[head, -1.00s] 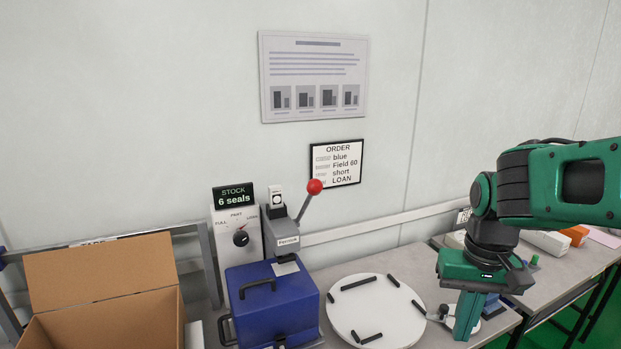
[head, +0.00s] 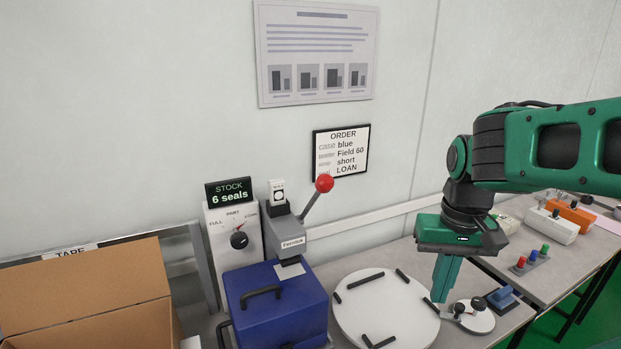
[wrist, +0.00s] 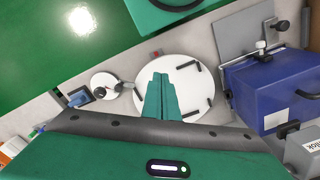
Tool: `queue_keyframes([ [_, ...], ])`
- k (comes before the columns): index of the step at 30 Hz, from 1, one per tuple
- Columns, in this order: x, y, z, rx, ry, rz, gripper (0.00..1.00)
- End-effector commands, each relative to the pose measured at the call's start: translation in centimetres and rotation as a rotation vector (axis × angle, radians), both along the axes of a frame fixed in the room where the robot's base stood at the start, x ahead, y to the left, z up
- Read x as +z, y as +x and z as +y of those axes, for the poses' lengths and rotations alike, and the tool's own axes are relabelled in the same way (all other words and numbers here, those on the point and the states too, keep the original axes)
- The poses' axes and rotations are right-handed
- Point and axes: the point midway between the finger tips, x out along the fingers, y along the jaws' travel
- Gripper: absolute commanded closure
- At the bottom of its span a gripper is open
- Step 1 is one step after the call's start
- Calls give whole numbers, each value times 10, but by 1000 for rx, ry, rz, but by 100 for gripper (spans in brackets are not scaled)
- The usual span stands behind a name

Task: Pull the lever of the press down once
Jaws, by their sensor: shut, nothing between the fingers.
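The press (head: 288,236) is a grey machine with an angled lever that ends in a red ball knob (head: 324,183). The lever points up and to the right. A blue case (head: 275,305) with black handles stands at the press, under its head; the case also shows in the wrist view (wrist: 262,88). My gripper (head: 441,298) is green, points down and is shut with nothing in it. It is to the right of the press, over the right side of the white round plate, well apart from the lever.
The white round plate (head: 365,309) carries several black bars at its edge. A small white disc (head: 480,320) with a dark-knobbed part is to its right. An open cardboard box (head: 85,285) is at left. A dial box (head: 222,218) stands beside the press. Coloured items lie at far right.

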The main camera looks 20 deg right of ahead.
Motion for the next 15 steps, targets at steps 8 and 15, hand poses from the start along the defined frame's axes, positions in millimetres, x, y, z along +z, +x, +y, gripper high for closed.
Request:
queue_keyframes([
  [8,89,97,-6,-58,-38,32,100],
  [15,178,195,52,-108,-30,58,100],
])
